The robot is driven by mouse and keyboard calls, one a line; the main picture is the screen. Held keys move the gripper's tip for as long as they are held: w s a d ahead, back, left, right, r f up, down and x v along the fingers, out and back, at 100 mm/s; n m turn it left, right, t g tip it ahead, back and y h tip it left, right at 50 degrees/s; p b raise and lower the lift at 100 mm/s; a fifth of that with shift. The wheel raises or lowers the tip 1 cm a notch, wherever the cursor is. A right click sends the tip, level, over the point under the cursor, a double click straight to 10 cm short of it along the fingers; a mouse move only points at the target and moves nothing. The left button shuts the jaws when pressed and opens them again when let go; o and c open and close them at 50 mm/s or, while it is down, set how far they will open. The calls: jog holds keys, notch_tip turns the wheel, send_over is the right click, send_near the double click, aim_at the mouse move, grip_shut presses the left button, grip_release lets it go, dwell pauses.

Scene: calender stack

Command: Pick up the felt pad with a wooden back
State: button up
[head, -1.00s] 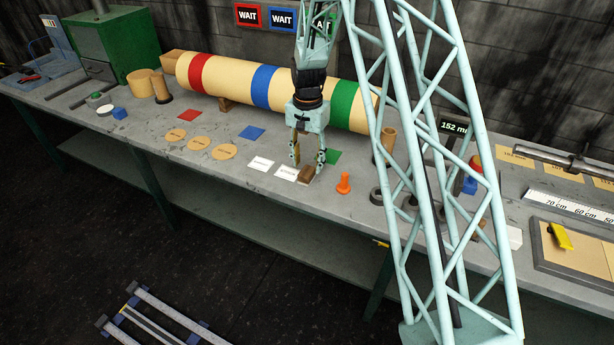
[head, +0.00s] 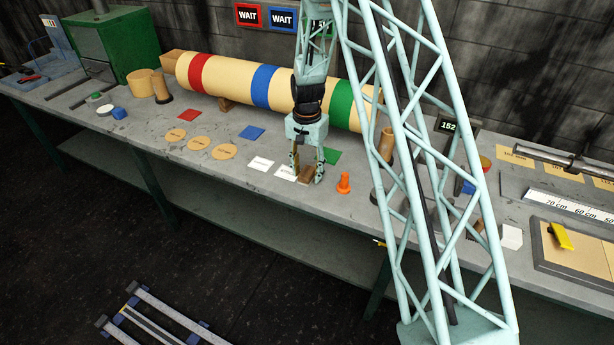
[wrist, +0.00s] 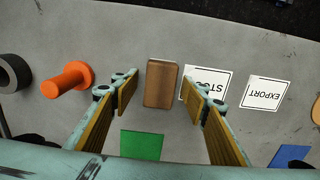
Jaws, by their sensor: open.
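The felt pad with a wooden back (head: 306,175) is a small brown block lying on the grey bench; its felt side is not clearly visible. In the wrist view the pad (wrist: 162,84) shows its brown top and lies between and just beyond my fingertips. My gripper (head: 307,172) points down over the pad in the head view. In the wrist view my gripper (wrist: 158,93) is open, with one finger on each side of the pad and a gap to both. The right finger is in front of part of a white card.
A white "STOCK"-like card (wrist: 205,88) lies right beside the pad, with an "EXPORT" card (wrist: 264,92) farther right. An orange peg-shaped piece (wrist: 68,80) and a dark ring (wrist: 14,73) are to the left. A green square (wrist: 141,145) lies nearby. The striped roll (head: 265,88) is behind.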

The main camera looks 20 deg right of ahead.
aim_at(307, 172)
jog(key=c, duration=0.9)
jog(key=shift+r, duration=0.15)
jog(key=shift+c, duration=0.2)
jog(key=shift+r, duration=1.5)
jog(key=shift+s+r, duration=0.15)
jog(key=shift+r, duration=0.05)
jog(key=s+a+r, duration=0.1)
jog(key=s, duration=1.4)
jog(key=shift+s+a+r+b, duration=0.2)
jog(key=shift+s+a+b, duration=0.1)
jog(key=shift+a, duration=0.05)
